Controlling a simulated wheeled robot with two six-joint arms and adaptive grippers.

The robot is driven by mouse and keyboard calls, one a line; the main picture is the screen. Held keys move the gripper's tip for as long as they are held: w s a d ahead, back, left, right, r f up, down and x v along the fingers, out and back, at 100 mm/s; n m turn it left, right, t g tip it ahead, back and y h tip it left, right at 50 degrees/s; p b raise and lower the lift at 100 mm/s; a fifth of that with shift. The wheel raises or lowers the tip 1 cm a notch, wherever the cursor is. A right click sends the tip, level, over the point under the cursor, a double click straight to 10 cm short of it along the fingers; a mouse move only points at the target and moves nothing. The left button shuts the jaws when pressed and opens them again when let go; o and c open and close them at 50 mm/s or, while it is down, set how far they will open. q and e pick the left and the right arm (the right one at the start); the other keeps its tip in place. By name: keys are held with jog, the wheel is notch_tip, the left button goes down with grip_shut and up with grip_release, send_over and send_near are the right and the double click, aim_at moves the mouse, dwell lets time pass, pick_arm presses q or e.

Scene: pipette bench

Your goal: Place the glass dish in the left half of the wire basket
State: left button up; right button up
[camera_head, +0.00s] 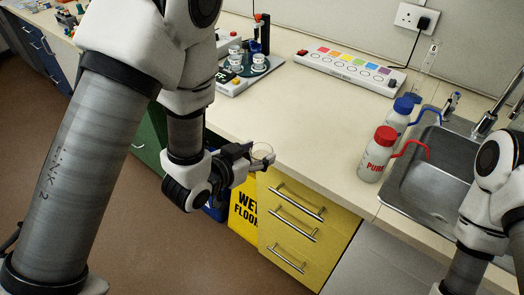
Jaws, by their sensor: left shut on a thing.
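My left gripper (252,160) is shut on a small clear glass dish (263,151), gripping it at its side. In the picture the dish overlaps the front edge of the counter, above the yellow drawers. How high it is above the counter I cannot tell. The fingertips are small and partly hidden against the dish. No wire basket can be made out in this view. My right arm shows at the right edge, but its gripper is out of view.
Wash bottles with a red cap (376,156) and a blue cap (400,115) stand left of the sink (437,188). A strip with coloured pads (350,68) and a device with small cups (238,78) stand further back. The middle of the counter (300,115) is clear.

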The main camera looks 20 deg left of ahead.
pick_arm(q)
jog(key=w, duration=0.3)
jog(key=w+a+p, duration=0.1)
jog(key=w, duration=0.2)
jog(key=w+p, duration=0.1)
jog(key=w, duration=0.3)
jog(key=shift+a+f, duration=0.4)
notch_tip(320, 180, down, 3)
jog(key=shift+d+f+p, duration=0.1)
jog(key=shift+f+p, duration=0.1)
jog(key=shift+p, duration=0.45)
jog(key=shift+w+f, duration=0.15)
jog(key=o, duration=0.7)
jog(key=shift+f, duration=0.1)
jog(key=o, duration=0.4)
